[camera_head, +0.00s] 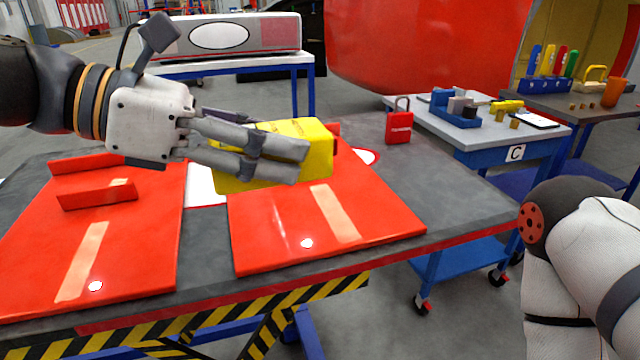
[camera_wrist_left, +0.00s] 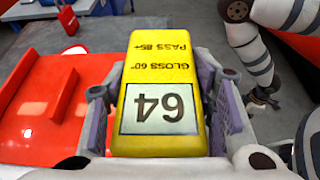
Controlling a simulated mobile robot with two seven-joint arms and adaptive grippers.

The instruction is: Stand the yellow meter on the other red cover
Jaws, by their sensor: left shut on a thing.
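The yellow meter (camera_head: 318,150) is held lying on its side between the fingers of my left gripper (camera_head: 275,160). The wrist view shows its face (camera_wrist_left: 160,65) with a "64" display. In the head view it overlaps the far part of the right red cover (camera_head: 280,235); any gap below it is hard to judge. The left red cover (camera_head: 140,240) lies apart on the same table, with nothing standing on its flat part. In the left wrist view, a red cover with a raised bar (camera_wrist_left: 62,95) shows left of the meter. My right gripper (camera_wrist_left: 262,97) shows small and dark there.
The grey table (camera_head: 205,245) has a striped front edge. A red padlock-shaped box (camera_head: 398,125) stands at its far right corner. Table C (camera_head: 550,135) behind it bears blue and yellow parts. My right arm is at the right, beyond the table edge.

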